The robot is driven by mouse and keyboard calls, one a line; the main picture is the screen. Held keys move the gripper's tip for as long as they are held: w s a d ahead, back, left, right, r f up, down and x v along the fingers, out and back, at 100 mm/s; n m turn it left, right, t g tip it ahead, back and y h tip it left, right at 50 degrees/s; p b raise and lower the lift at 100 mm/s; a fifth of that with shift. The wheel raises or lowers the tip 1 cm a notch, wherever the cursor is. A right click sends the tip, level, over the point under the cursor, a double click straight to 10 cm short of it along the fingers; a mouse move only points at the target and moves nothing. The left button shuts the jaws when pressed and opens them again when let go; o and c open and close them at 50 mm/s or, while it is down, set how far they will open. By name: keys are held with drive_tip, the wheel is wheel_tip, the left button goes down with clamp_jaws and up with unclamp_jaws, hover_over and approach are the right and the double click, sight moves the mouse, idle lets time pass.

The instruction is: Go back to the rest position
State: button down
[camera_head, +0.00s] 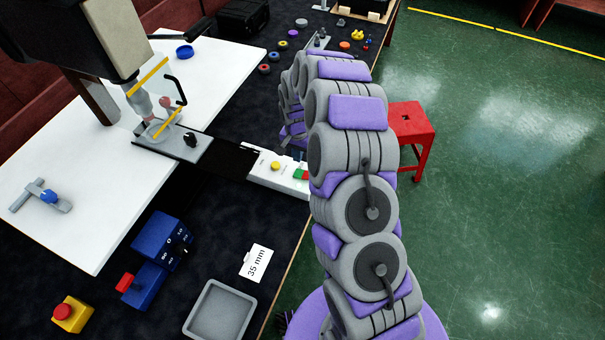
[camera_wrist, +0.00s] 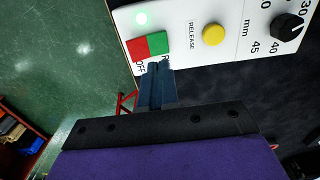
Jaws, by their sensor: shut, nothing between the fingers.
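My gripper (camera_wrist: 154,78) shows in the wrist view with its dark blue fingers together and nothing between them. The fingertips are close to the edge of a white control panel (camera_wrist: 185,18), beside its red and green switch (camera_wrist: 149,46). I cannot tell whether they touch it. The panel also has a yellow release button (camera_wrist: 213,35) and a black mm dial (camera_wrist: 286,27). A light glows near its corner. In the head view my grey and purple arm arches over the table edge towards the panel (camera_head: 262,170) and mostly hides the gripper.
A white board (camera_head: 90,225) with a dark machine (camera_head: 75,35) lies left. Blue boxes (camera_head: 162,240), a yellow base with a red button (camera_head: 72,314) and a grey tray (camera_head: 220,312) lie in front. A red stool (camera_head: 410,125) stands right. The green floor there is open.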

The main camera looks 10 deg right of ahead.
drive_tip(key=shift+r, duration=0.1)
idle(0.4)
drive_tip(key=s+a+r+n, duration=0.2)
drive_tip(key=s+r+n, duration=0.2)
drive_tip(key=s+r, duration=1.25)
drive_tip(key=s+r+n, duration=0.1)
drive_tip(key=s+r, duration=0.2)
drive_tip(key=s, duration=0.5)
drive_tip(key=s+d+r+n+g, duration=0.1)
drive_tip(key=s+r, duration=0.2)
drive_tip(key=s, duration=0.6)
drive_tip(key=s+d+r+n, duration=0.1)
drive_tip(key=s+r, duration=0.2)
drive_tip(key=s, duration=0.5)
drive_tip(key=shift+s+r+g, duration=0.3)
drive_tip(key=shift+s+g, duration=0.05)
drive_tip(key=shift+g, duration=0.05)
